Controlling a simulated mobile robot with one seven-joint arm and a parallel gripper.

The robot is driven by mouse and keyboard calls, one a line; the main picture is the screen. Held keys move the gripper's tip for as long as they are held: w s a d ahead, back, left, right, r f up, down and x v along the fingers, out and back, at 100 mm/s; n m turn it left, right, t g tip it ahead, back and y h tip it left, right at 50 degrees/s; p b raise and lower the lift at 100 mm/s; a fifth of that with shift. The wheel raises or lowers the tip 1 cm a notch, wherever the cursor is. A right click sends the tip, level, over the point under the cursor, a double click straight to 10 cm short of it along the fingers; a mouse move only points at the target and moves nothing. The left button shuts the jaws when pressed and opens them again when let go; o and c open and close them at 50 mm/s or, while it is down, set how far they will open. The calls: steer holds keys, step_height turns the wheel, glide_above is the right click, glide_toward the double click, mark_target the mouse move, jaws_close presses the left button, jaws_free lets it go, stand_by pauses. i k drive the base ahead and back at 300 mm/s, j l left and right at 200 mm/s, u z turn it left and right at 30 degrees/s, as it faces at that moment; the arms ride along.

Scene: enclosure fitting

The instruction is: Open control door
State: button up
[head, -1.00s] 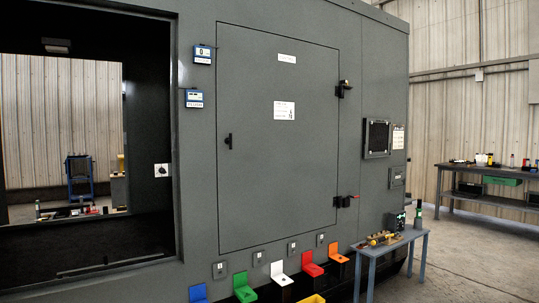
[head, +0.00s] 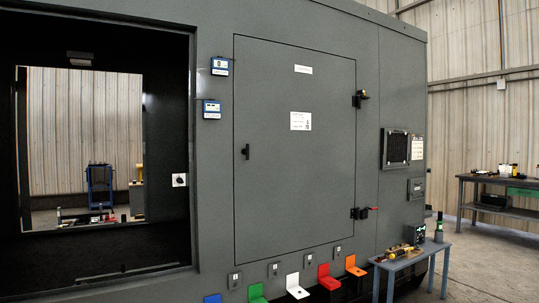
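The control door (head: 294,150) is a large grey panel in the side of the grey enclosure (head: 216,170), and it is shut flush in its frame. A small dark handle (head: 246,152) sits on its left edge at mid height. A white label (head: 303,69) and a white notice (head: 300,121) are on the door. My gripper is not in view.
A small blue-grey table (head: 405,262) with tools stands right of the door. Coloured brackets, including a white one (head: 294,284) and a red one (head: 326,276), stick out below it. A large opening (head: 80,250) lies left. A workbench (head: 480,181) stands far right.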

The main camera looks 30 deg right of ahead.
mark_target(294, 108)
steer(key=i+l+z, duration=0.1)
steer(key=z, duration=0.65)
steer(key=i+j, duration=0.1)
steer(key=i, duration=0.5)
steer(key=i+z, duration=0.1)
steer(key=i, duration=0.55)
steer(key=i+z, duration=0.45)
steer(key=i+j+z, duration=0.1)
steer(key=i+z, duration=0.4)
steer(key=i+l+z, duration=0.1)
steer(key=i+z, duration=0.7)
steer(key=z, duration=0.15)
steer(key=i+u, duration=0.2)
steer(key=u, duration=3.15)
